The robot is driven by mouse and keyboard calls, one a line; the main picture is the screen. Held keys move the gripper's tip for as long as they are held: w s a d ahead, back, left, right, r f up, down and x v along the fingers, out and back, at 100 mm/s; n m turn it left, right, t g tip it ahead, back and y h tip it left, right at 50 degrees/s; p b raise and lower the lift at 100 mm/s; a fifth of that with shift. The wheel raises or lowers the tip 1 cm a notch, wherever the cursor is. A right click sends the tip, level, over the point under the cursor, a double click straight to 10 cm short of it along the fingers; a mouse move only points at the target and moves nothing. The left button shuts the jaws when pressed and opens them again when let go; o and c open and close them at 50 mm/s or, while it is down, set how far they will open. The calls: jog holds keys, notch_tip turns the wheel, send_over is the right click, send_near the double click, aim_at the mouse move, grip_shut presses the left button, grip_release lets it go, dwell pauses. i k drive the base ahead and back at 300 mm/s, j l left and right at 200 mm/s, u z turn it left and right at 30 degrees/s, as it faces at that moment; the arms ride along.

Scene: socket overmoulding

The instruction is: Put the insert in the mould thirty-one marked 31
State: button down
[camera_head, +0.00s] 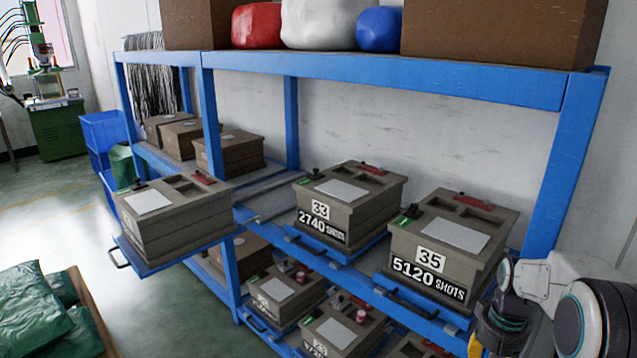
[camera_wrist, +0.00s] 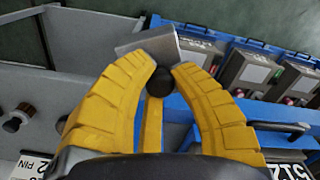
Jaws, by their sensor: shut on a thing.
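My gripper shows in the wrist view (camera_wrist: 158,78), its yellow fingers closed on a dark round piece (camera_wrist: 160,84), which looks like the insert. A grey metal block (camera_wrist: 149,43) shows just beyond the fingertips; I cannot tell whether it is joined to the piece. In the head view part of my gripper (camera_head: 491,334) is at the lower right, its tips hidden. Mould 33 (camera_head: 371,190) and mould 35 (camera_head: 409,239) sit on the middle shelf. Another mould (camera_head: 189,229) stands on a pulled-out tray at left, its number out of sight. I read no 31.
A blue rack (camera_head: 392,68) holds more moulds below (camera_head: 270,312) and behind (camera_head: 228,152). Red, white and blue bundles (camera_head: 257,26) and brown boxes lie on top. Green bags (camera_head: 38,309) lie lower left. In the wrist view a grey surface (camera_wrist: 85,45) carries a dark knob (camera_wrist: 13,124) and a "PIN" label.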

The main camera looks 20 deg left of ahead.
aim_at(177, 186)
jog(key=i+j+u, duration=0.15)
jog(key=j+u, duration=0.3)
jog(key=i+j+u, duration=0.2)
jog(key=j+u, duration=0.15)
jog(key=u, duration=0.15)
jog(key=i+j+u, duration=0.25)
jog(key=u, duration=0.2)
jog(key=i+j+u, duration=0.25)
jog(key=u, duration=0.25)
jog(key=i+u, duration=0.7)
jog(key=u, duration=0.25)
jog(key=i+l+u, duration=0.15)
jog(key=i+u, duration=0.15)
jog(key=u, duration=0.15)
jog(key=i+l+u, duration=0.25)
jog(key=u, duration=0.25)
